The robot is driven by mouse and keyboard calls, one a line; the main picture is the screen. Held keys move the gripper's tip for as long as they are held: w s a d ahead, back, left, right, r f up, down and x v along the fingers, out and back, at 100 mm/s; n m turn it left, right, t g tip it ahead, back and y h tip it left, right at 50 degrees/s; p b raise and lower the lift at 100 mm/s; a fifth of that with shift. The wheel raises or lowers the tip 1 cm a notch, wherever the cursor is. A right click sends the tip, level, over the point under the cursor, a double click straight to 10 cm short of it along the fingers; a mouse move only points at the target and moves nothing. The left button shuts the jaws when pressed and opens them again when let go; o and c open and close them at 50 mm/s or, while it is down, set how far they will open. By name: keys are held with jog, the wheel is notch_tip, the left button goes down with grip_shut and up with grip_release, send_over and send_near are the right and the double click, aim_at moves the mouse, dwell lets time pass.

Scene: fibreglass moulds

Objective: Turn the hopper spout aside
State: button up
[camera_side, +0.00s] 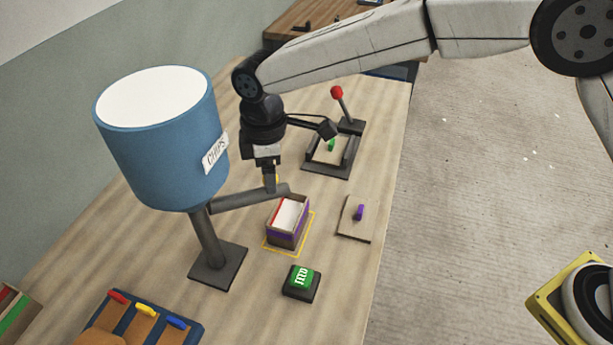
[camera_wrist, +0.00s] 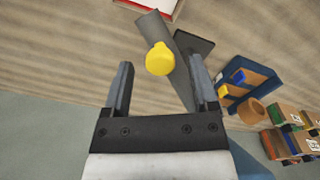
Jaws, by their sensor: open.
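The hopper (camera_side: 155,145) is a blue drum marked CHIPS on a dark post and base. Its grey spout (camera_side: 240,198) reaches right from the post, its end close to an open box (camera_side: 287,222) with purple sides and a pale inside. A yellow knob (camera_wrist: 159,59) stands on the spout (camera_wrist: 183,82); in the side view it is mostly hidden by the fingers. My gripper (camera_side: 270,184) is open just above the spout. In the wrist view, the fingers of my gripper (camera_wrist: 161,66) lie either side of the knob, with a gap at each side.
The box stands in a yellow outline. A green button (camera_side: 301,278) sits in front of it. A board with a purple knob (camera_side: 360,212) lies to the right, and a red-knobbed lever fixture (camera_side: 340,100) behind. A blue tray (camera_side: 187,335) with coloured handles is at front left.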

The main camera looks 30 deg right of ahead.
jog(key=shift+f, duration=0.35)
jog(key=shift+c, duration=0.3)
grip_shut()
dwell(1.0)
